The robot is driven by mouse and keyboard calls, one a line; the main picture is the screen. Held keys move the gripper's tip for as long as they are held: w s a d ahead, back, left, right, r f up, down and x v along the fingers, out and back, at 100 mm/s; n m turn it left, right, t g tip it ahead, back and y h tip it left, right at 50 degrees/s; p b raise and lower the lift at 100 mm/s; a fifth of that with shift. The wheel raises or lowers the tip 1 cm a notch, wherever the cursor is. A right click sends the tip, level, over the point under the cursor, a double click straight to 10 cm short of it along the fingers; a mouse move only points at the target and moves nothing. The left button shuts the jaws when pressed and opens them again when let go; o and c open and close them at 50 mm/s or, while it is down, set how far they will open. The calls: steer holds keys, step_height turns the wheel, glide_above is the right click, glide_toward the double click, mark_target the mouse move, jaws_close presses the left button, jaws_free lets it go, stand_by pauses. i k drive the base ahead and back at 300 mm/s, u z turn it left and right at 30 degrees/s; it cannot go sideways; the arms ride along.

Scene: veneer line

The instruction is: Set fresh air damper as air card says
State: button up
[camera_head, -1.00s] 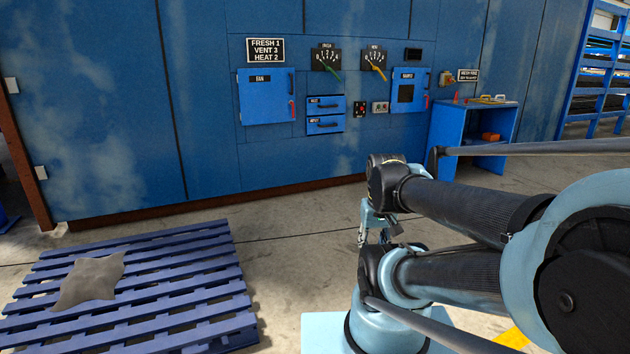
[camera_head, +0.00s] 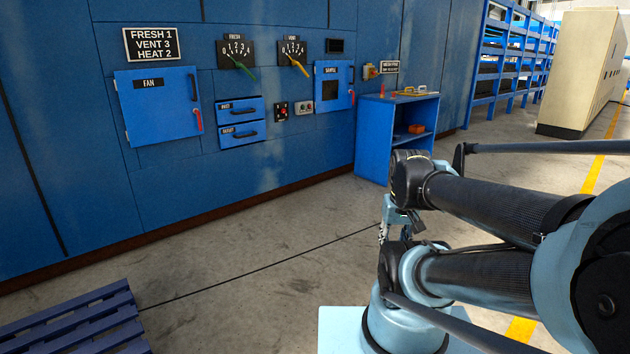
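The air card (camera_head: 151,44) on the blue wall reads FRESH 1, VENT 3, HEAT 2. The fresh air damper is a black numbered dial plate (camera_head: 228,47) marked FRESH. Its green lever (camera_head: 244,68) points down and to the right, toward the high-number end of the scale. My gripper (camera_head: 384,232) hangs low at the end of my folded arm, well in front of the wall and away from the dials. It is small and partly hidden, so its fingers cannot be made out.
A slatted pallet (camera_head: 85,325) lies at lower left.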

mark_target(238, 64)
steer(key=z, duration=0.1)
steer(key=i, duration=2.9)
steer(key=u, duration=0.7)
steer(key=i, duration=0.8)
steer(key=u, duration=0.3)
